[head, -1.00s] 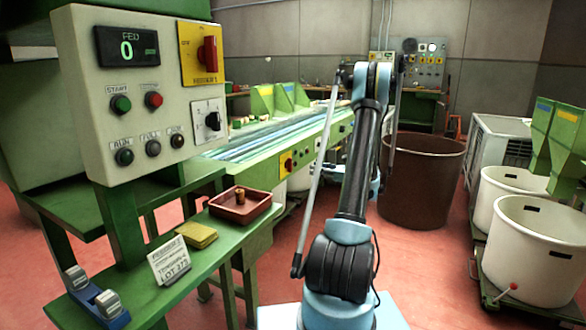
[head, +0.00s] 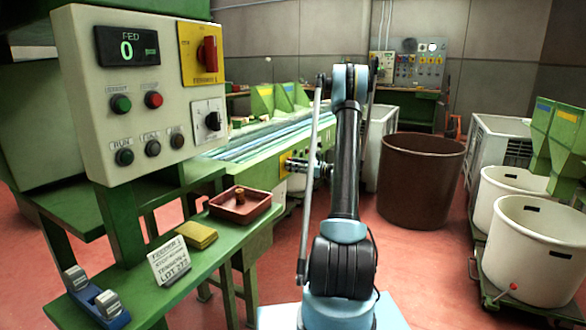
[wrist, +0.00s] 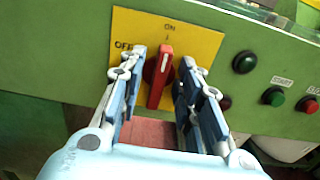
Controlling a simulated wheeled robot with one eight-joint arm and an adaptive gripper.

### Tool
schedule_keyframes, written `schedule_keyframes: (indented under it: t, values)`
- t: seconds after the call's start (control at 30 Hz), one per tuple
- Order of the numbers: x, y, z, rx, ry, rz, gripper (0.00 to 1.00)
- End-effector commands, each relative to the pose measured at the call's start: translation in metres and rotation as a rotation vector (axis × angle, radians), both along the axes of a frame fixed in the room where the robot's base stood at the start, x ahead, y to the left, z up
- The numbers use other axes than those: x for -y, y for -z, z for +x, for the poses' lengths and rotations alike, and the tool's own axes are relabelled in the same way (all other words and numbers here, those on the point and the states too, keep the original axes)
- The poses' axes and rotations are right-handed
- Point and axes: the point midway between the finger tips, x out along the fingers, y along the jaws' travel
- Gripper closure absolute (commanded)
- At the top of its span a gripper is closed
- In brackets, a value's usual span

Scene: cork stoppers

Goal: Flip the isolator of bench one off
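A red isolator handle (wrist: 160,82) stands on a yellow plate (wrist: 205,38) marked ON and OFF, on the green bench front. In the wrist view the handle points up toward ON, with OFF to its left. My gripper (wrist: 163,57) is open, one finger on each side of the handle, with a visible gap on both sides. In the head view my gripper (head: 293,163) is at the bench's front panel and hides most of this isolator.
Several round buttons (wrist: 244,62) sit right of the yellow plate. A near control box (head: 125,90) carries another yellow plate with a red handle (head: 208,54). A brown bin (head: 418,185) stands right of my arm.

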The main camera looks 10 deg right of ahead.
Motion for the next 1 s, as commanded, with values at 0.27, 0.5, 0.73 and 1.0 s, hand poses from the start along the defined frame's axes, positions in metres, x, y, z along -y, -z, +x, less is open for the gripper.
schedule_keyframes:
  t: [0.27,0.5,0.73,1.0]
  values:
    - [0.0000,-0.0001,0.0000,0.000,0.000,0.000,0.86]
    - [0.0002,-0.0001,0.0000,0.000,0.000,0.000,1.00]
    - [0.0003,-0.0001,-0.0001,0.021,0.001,-0.015,1.00]
    - [0.0000,-0.0001,-0.0009,0.136,0.001,-0.099,1.00]
